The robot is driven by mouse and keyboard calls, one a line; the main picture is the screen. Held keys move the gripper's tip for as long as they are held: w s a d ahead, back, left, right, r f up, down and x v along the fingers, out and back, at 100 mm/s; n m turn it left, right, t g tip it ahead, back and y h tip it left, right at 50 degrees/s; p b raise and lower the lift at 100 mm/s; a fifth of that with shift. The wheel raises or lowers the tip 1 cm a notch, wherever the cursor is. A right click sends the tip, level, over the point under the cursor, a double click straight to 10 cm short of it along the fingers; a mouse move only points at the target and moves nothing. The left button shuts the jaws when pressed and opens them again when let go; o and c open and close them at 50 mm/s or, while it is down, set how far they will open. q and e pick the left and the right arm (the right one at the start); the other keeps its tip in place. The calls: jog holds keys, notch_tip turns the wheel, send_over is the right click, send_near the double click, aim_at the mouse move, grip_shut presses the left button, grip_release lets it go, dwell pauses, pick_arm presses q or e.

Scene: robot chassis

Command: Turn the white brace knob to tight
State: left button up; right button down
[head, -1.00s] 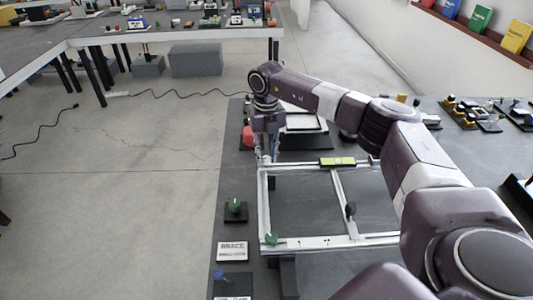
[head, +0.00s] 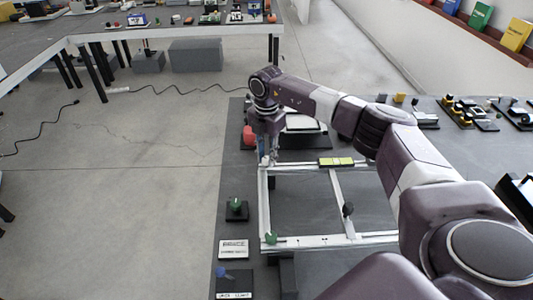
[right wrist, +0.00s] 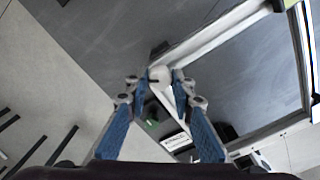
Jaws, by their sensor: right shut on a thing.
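The white brace knob (right wrist: 159,76) shows in the right wrist view at a corner of the white metal frame (head: 264,204). My right gripper (right wrist: 160,84) has a blue finger on each side of it and is shut on it. In the head view my right gripper (head: 267,158) points down at the frame's far left corner and largely hides the knob. A black mark shows beside the knob in the wrist view. My left gripper is not in view.
A yellow-green level (head: 337,161) lies across the frame's far bar. A green knob (head: 271,238) is at the near left corner and a black knob (head: 348,209) is on the middle bar. A BRACE sign (head: 233,249) and a green-topped black block (head: 236,210) stand left of the frame.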

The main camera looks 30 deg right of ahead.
aim_at(266, 158)
jog(key=m+p, duration=0.1)
jog(key=m, duration=0.3)
jog(key=shift+w+r, duration=0.15)
jog(key=shift+m, duration=0.3)
jog(key=shift+d, duration=0.1)
jog(key=c, duration=1.7)
grip_release()
jog(key=shift+o, duration=0.2)
notch_tip(266, 158, up, 12)
